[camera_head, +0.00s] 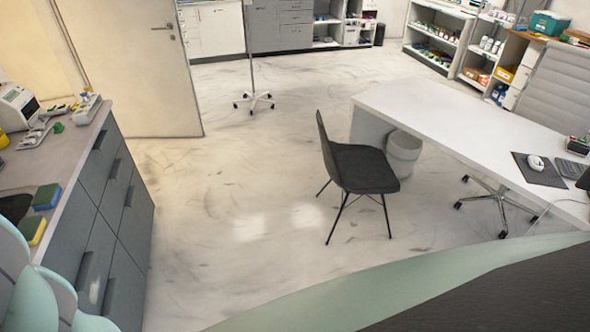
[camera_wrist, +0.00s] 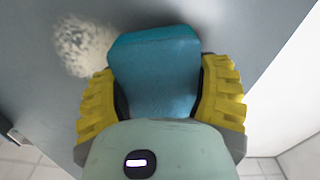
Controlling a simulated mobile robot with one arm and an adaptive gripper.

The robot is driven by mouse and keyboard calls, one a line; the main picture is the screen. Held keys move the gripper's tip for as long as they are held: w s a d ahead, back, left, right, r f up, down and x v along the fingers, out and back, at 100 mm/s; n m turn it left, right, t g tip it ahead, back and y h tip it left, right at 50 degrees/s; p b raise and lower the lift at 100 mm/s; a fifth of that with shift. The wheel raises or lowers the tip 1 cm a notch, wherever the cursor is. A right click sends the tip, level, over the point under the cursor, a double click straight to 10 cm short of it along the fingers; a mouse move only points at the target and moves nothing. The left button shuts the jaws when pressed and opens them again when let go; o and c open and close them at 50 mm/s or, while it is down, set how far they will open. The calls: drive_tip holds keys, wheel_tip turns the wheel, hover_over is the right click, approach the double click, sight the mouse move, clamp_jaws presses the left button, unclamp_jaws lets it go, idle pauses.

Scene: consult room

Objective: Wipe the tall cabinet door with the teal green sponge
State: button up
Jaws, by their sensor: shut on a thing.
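In the wrist view my gripper (camera_wrist: 160,78) has its yellow ridged fingers closed on both sides of the teal sponge (camera_wrist: 155,72). The sponge stretches out in front of the fingers toward a flat grey surface, which looks like the tall cabinet door (camera_wrist: 38,70). A pale, speckled smudge (camera_wrist: 82,46) is on that surface, just left of the sponge and partly behind the left finger. I cannot tell whether the sponge touches the door. The head view shows neither my gripper nor this sponge.
A dark chair (camera_head: 362,168) and a white desk (camera_head: 430,115) stand to the right. The floor between is clear.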

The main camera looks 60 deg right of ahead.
drive_tip(key=shift+b+x, duration=0.5)
drive_tip(key=shift+x, duration=0.35)
drive_tip(key=shift+w+d, duration=0.15)
drive_tip(key=shift+w+d+f+b, duration=0.2)
drive_tip(key=shift+w+d+b, duration=0.25)
drive_tip(key=shift+b, duration=0.4)
drive_tip(key=shift+w+d+r+b, duration=0.15)
drive_tip(key=shift+w+d+b, duration=0.7)
drive_tip(key=shift+b, duration=0.2)
drive_tip(key=w+d+b, duration=0.4)
drive_tip(key=w+b, duration=0.2)
drive_tip(key=b, duration=0.2)
drive_tip(key=shift+d+b, duration=0.3)
drive_tip(key=shift+b, duration=0.3)
